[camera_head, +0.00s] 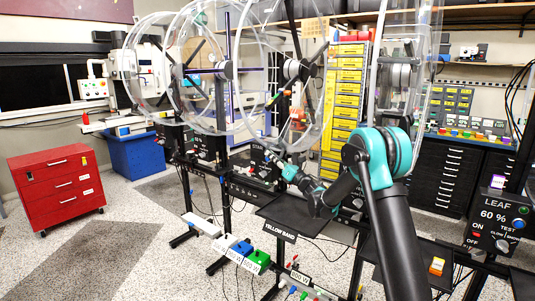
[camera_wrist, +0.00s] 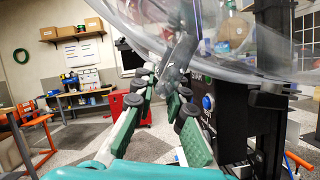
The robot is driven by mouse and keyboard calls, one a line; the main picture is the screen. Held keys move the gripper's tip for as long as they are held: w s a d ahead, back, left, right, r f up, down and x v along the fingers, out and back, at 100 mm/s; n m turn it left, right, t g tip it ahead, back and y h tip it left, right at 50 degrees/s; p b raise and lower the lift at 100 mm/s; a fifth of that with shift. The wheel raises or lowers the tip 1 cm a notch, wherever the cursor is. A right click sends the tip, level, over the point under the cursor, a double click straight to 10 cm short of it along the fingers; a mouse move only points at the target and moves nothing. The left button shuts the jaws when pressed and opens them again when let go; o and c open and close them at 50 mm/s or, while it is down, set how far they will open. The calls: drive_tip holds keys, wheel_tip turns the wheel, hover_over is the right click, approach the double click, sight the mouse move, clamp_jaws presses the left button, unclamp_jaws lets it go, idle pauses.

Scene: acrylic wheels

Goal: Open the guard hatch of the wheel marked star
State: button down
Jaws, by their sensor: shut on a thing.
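A clear acrylic wheel (camera_head: 318,102) stands in the middle of the head view, on a black stand. The black control box (camera_head: 262,158) below it bears a partly covered label that seems to start with "STA". My gripper (camera_head: 275,154) is at the lower left edge of this wheel. In the wrist view my gripper (camera_wrist: 163,88) has its fingers closed around the lower end of a grey handle (camera_wrist: 181,54). The handle lies against clear curved acrylic (camera_wrist: 135,20). I cannot clearly tell the guard hatch's edges from the wheel, nor how far it is open.
More acrylic wheels (camera_head: 150,62) stand to the left and one (camera_head: 432,60) to the right. A box marked LEAF (camera_head: 497,222) is at the right. A black tray (camera_head: 325,232) lies below my arm. A red drawer cabinet (camera_head: 55,184) stands left, with open floor beside it.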

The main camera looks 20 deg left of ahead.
drive_tip(key=shift+w+d+f, duration=0.2)
drive_tip(key=shift+w+f, duration=0.1)
drive_tip(key=shift+w, duration=0.25)
drive_tip(key=c, duration=1.6)
unclamp_jaws()
drive_tip(key=shift+o, duration=0.2)
drive_tip(key=v, duration=1.2)
